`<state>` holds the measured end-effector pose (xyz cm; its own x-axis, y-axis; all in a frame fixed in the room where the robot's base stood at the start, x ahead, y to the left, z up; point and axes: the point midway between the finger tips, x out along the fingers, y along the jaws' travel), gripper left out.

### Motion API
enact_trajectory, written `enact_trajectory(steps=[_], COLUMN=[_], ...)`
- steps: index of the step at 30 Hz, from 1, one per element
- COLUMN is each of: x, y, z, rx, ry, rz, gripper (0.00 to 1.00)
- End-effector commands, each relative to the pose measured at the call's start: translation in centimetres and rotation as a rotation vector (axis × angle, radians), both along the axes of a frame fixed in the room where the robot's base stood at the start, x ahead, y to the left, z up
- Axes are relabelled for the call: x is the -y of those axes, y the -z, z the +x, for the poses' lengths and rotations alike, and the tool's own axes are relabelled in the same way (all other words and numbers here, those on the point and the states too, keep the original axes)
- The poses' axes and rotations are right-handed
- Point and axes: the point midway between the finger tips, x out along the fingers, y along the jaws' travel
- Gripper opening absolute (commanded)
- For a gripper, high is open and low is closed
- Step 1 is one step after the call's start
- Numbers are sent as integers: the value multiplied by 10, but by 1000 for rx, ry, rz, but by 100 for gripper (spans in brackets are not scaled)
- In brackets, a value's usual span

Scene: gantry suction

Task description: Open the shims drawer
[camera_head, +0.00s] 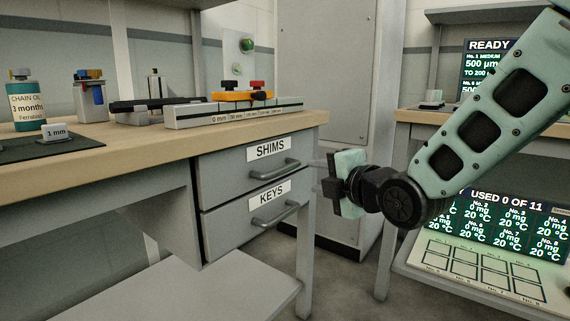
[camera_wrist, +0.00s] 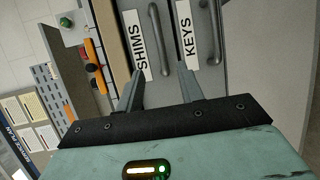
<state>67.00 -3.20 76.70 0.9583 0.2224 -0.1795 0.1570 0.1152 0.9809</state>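The shims drawer (camera_head: 224,172) is the upper grey drawer under the wooden bench top, with a white SHIMS label (camera_head: 270,149) and a grey bar handle (camera_head: 279,169). It looks shut. In the wrist view its handle (camera_wrist: 158,35) lies ahead of the space between my fingertips. My gripper (camera_head: 322,178) is to the right of the drawer front in the head view, apart from the handle. In the wrist view my gripper (camera_wrist: 162,88) has its two fingers spread with nothing between them.
The keys drawer (camera_head: 232,223) with its own handle (camera_head: 272,211) is just below. A bench leg (camera_head: 305,255) stands beside the drawers. A grey cabinet (camera_head: 345,90) stands behind. A second bench with screens (camera_head: 500,225) is at the right.

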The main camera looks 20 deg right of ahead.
Motion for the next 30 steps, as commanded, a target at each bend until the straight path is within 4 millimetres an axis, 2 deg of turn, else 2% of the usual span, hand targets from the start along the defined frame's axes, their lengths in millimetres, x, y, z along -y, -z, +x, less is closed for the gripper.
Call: enact_trajectory(steps=[4, 15, 17, 24, 30], x=[-3, -8, -12, -23, -29], y=[-4, 3, 12, 22, 27], z=[12, 34, 49, 97, 127], rx=[-6, -6, 1, 0, 0], ry=[0, -1, -1, -1, 0], rz=[-1, -1, 0, 0, 0], gripper=[37, 37, 37, 37, 37])
